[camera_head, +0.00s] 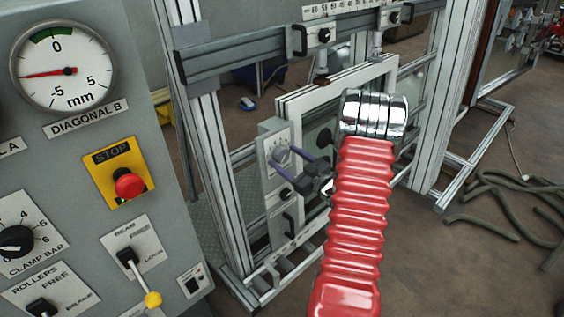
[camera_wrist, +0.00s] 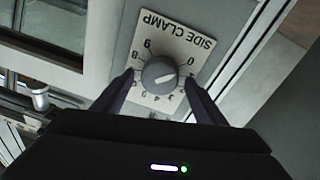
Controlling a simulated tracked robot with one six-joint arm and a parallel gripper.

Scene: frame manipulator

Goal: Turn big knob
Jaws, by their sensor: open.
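The grey round knob (camera_wrist: 158,74) sits on a pale plate (camera_wrist: 190,42) marked SIDE CLAMP, which appears upside down in the wrist view. A short white pointer line shows on its face, lying nearly sideways. My gripper (camera_wrist: 160,78) is open, with one dark finger on each side of the knob; I cannot tell whether they touch it. In the head view, my gripper (camera_head: 283,159) reaches the grey panel (camera_head: 273,205) in the metal frame from the right. The knob there is small and partly covered by the fingers.
A grey control panel (camera_head: 75,165) stands close at left, with a dial gauge (camera_head: 64,66), a red stop button (camera_head: 128,184) and a yellow-tipped lever (camera_head: 140,275). Metal frame posts (camera_head: 442,95) surround the work area. Hoses (camera_head: 510,205) lie on the floor at right.

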